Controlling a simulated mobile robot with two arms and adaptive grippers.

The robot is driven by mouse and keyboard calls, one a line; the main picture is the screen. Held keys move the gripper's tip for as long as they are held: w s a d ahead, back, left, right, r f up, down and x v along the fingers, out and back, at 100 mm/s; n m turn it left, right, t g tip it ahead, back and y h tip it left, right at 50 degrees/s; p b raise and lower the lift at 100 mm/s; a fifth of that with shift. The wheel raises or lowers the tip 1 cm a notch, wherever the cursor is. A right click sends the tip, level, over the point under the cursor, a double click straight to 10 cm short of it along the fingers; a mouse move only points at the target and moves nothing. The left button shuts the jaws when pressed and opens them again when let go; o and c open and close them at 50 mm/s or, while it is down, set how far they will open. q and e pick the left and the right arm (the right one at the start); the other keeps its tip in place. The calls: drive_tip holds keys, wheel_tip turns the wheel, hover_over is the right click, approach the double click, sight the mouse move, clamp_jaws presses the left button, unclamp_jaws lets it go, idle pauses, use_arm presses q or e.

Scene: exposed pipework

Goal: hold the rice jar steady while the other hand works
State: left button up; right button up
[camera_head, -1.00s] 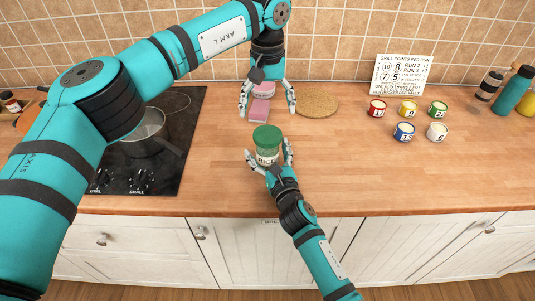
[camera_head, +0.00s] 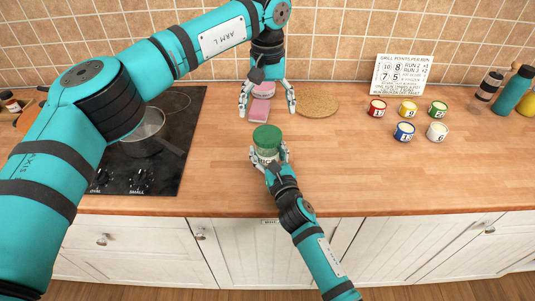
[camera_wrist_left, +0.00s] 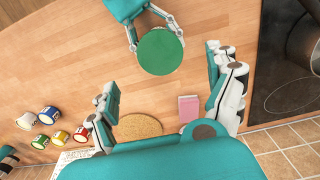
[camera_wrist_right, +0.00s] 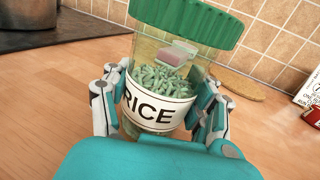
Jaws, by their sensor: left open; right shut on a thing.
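The rice jar (camera_head: 267,142) stands upright on the wooden counter, with a green lid (camera_wrist_right: 187,20) and a white label reading RICE (camera_wrist_right: 157,103). Greenish grains show through its clear wall in the right wrist view. My right gripper (camera_head: 268,158) is shut around the jar's lower body, one finger on each side. My left gripper (camera_head: 267,108) is open and empty, pointing down above the counter behind the jar. In the left wrist view the green lid (camera_wrist_left: 160,51) lies beyond the open left fingers (camera_wrist_left: 168,85), apart from them.
A pink block (camera_head: 258,114) and a round cork mat (camera_head: 318,106) lie near the left gripper. The black hob (camera_head: 120,180) with a pan (camera_head: 148,130) is at left. Several small coloured tins (camera_head: 404,131) and a sign (camera_head: 401,75) stand at right.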

sight(268, 134)
use_arm(q)
drive_tip(key=m, duration=0.4)
drive_tip(key=shift+f, duration=0.1)
use_arm(e)
clamp_jaws()
use_arm(q)
drive_tip(key=shift+m, duration=0.3)
drive_tip(key=shift+f, duration=3.9)
